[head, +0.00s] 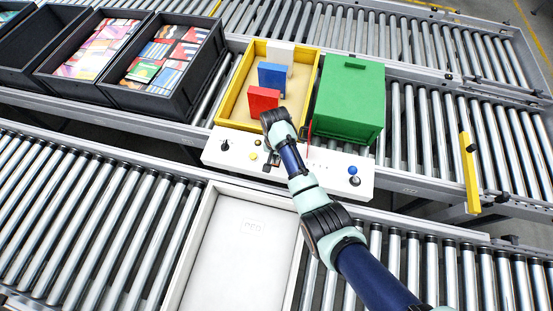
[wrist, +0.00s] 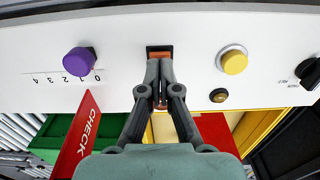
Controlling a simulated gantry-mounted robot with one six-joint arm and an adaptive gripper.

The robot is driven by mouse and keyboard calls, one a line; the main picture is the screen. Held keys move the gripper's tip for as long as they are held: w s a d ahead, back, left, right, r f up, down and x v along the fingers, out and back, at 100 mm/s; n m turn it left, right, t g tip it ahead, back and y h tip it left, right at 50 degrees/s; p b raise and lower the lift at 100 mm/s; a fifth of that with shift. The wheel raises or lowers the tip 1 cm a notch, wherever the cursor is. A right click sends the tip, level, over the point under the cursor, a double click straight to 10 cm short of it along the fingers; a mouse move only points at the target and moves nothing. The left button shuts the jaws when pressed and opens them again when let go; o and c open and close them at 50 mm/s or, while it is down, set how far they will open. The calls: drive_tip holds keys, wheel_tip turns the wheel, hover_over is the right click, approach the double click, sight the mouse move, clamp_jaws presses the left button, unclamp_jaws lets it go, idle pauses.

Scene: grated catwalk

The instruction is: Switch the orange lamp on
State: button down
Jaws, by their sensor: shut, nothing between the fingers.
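A white control panel (head: 325,170) crosses the front of the bins. In the wrist view a slot with an orange-brown rocker-like switch (wrist: 159,54) lies at my fingertips. My gripper (wrist: 158,64) is shut and empty, its tips at or just above the switch; contact is unclear. Beside it are a yellow round button (wrist: 233,62) and a small dark-ringed round lamp (wrist: 218,95) with a dull amber-brown centre, showing no clear glow. In the head view my gripper (head: 271,163) is partly hidden by my arm; the yellow button (head: 254,156) is to its left.
A purple knob (wrist: 78,61) with a number scale and a red CHECK tag (wrist: 86,135) sit nearby. Black (head: 224,145) and blue (head: 353,170) controls are near the panel ends. Behind are a yellow bin (head: 229,106) with blocks and a green box (head: 350,97); a white tray (head: 238,250) lies in front.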

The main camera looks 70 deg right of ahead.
drive_tip(key=shift+f+b, duration=0.65)
drive_tip(key=shift+f, duration=0.35)
idle(0.3)
drive_tip(key=shift+r, duration=0.1)
wheel_tip(320, 180, up, 7)
drive_tip(key=p, duration=0.7)
idle(0.4)
